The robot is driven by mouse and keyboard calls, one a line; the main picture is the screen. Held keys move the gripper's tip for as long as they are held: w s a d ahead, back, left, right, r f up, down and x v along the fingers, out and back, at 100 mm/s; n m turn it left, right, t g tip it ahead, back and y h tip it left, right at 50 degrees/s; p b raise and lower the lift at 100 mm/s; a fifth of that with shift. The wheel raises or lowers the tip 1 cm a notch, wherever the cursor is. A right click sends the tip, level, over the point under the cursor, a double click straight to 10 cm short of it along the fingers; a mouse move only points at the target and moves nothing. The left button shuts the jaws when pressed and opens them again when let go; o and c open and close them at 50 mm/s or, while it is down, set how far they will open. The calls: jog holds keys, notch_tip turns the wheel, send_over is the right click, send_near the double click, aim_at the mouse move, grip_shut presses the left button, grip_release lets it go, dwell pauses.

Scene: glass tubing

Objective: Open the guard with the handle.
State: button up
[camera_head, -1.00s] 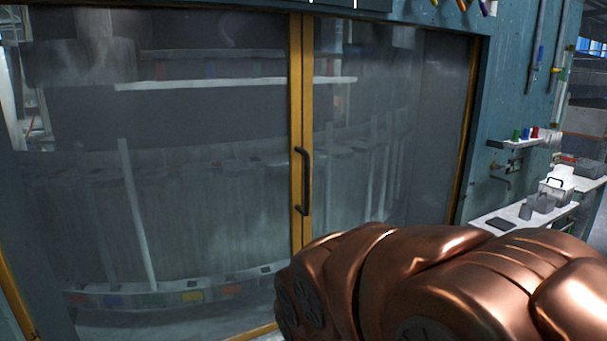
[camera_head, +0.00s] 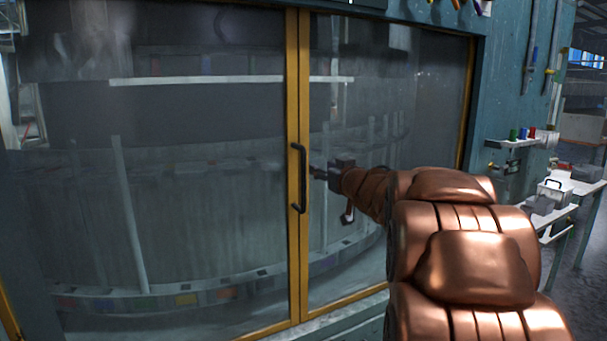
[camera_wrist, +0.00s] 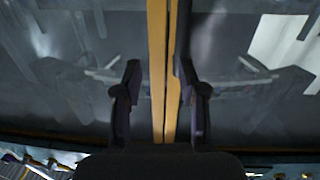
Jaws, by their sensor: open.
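The guard (camera_head: 200,215) is a pair of large glass panels in yellow frames, and it is shut. A black, upright bar handle (camera_head: 299,180) is fixed on the yellow middle frame. My gripper (camera_head: 317,172) is just right of the handle in the head view, with a small gap in the picture; its exact depth is hard to tell. In the wrist view my gripper (camera_wrist: 158,92) is open, its two dark fingers on either side of the yellow frame (camera_wrist: 157,45). A dark bar, probably the handle (camera_wrist: 183,30), shows beyond the right finger. Nothing is held.
A blue-green wall panel (camera_head: 508,105) stands right of the guard. A small shelf with coloured items (camera_head: 521,134) and a white bench with a grey box (camera_head: 556,189) are at the right. Reflections show in the glass.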

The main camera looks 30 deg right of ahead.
aim_at(305, 168)
jog(key=shift+w+a+f+n+t+y, duration=0.1)
jog(key=shift+w+a+f+n+y, duration=0.25)
jog(key=shift+w+y, duration=0.65)
jog(key=shift+w+a+n+t+y, duration=0.15)
jog(key=shift+w+n+y, duration=0.35)
jog(key=shift+w, duration=0.9)
jog(key=shift+w+a+f+n+t+y, duration=0.1)
jog(key=shift+w+a+f+n+y, duration=0.2)
jog(key=shift+w+y, duration=0.7)
jog(key=shift+w+r, duration=0.1)
jog(key=shift+w, duration=0.1)
grip_shut()
